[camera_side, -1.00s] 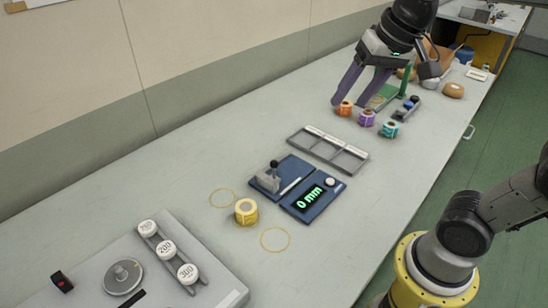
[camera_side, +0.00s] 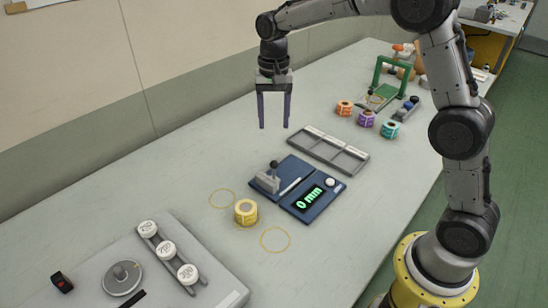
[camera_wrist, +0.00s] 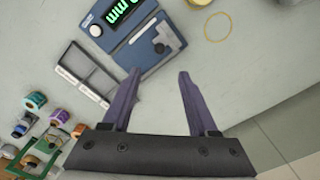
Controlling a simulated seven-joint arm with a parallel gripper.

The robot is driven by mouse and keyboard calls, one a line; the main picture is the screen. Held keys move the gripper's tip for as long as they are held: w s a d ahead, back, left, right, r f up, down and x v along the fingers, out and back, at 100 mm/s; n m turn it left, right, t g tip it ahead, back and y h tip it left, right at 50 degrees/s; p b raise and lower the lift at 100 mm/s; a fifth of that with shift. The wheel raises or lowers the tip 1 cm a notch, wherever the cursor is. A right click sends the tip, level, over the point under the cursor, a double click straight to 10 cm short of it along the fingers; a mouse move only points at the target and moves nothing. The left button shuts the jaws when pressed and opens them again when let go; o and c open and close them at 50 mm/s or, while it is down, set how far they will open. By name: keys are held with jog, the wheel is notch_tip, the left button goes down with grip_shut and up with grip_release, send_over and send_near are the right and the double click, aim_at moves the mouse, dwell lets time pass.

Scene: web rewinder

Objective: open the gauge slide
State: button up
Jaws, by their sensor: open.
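The blue gauge (camera_side: 297,188) lies on the bench with its green display reading 0 mm. Its grey slide block (camera_side: 268,181) with an upright black-knobbed handle (camera_side: 274,165) sits at the gauge's left end. In the wrist view the gauge (camera_wrist: 125,20) is at the top, with the slide's dark knob (camera_wrist: 160,48) below the display. My gripper (camera_side: 274,126) is open and empty, pointing down above the bench, behind the gauge in the side view. Its purple fingers (camera_wrist: 158,75) are apart, touching nothing.
A grey divided tray (camera_side: 328,150) lies beside the gauge. A yellow roll (camera_side: 246,211) stands close in front of it, near yellow rings (camera_side: 275,240). Orange (camera_side: 344,108), purple and teal rolls and a green frame (camera_side: 391,75) stand farther back. The left back bench is clear.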

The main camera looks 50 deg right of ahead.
aim_at(274, 162)
notch_tip(274, 162, down, 13)
jog(key=shift+r, duration=0.15)
dwell(0.4)
grip_shut()
dwell(1.2)
